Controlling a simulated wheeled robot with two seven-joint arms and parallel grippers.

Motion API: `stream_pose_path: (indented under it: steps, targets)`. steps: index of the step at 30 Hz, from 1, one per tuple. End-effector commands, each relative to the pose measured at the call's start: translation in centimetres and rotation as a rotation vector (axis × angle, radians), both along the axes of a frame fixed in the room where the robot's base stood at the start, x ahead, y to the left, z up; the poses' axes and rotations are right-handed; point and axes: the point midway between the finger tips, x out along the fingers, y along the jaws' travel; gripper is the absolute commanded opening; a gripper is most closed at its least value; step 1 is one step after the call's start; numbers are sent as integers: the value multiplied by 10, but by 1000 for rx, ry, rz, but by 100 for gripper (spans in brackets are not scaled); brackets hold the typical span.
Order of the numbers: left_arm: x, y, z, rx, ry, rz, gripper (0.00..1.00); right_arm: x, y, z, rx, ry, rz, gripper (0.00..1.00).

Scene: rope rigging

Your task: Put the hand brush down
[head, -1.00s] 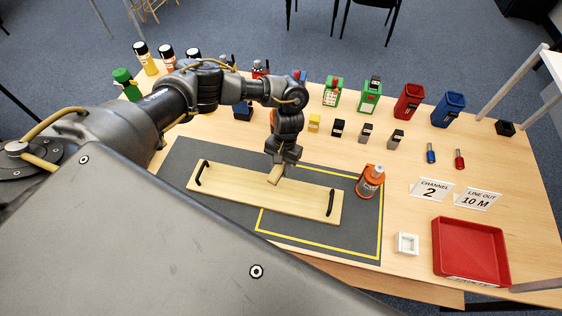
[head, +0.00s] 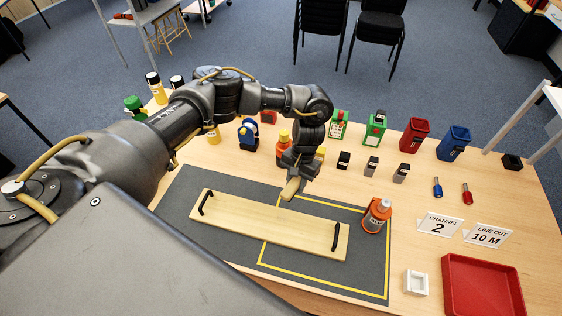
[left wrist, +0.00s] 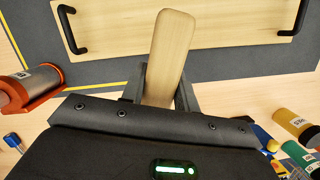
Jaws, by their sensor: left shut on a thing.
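My left gripper (head: 296,172) is shut on the hand brush (head: 290,189), of which a pale wooden handle shows below the jaws. In the left wrist view the brush (left wrist: 172,52) sticks out between the fingers (left wrist: 160,95); its bristles cannot be made out. In the head view the brush appears just behind the far edge of a wooden board (head: 270,226) with two black handles. The board lies on a dark grey mat (head: 180,203) with a yellow outline. I cannot tell whether the brush touches anything. My right gripper is not in view.
Small blocks, bottles and red and blue bins (head: 453,142) stand along the back. A white square holder (head: 416,283), a red tray (head: 447,295) and sign cards (head: 439,226) are at the right.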

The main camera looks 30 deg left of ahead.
Motion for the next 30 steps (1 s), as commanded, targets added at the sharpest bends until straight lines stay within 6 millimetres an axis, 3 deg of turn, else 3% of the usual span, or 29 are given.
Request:
stream_pose_path:
  steps: [1, 6, 15, 21, 30]
  targets:
    - [11, -5, 10, 3, -12, -30, 0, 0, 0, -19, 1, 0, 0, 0]
    - [22, -13, 66, 5, -11, -121, 0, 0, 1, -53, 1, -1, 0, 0]
    - [-6, -2, 153, 4, -6, -227, 0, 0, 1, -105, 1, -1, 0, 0]
    - [-26, 7, 182, 2, -2, -243, 0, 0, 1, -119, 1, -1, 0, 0]
    - [-32, 11, 191, 0, 1, -240, 0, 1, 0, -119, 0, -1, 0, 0]
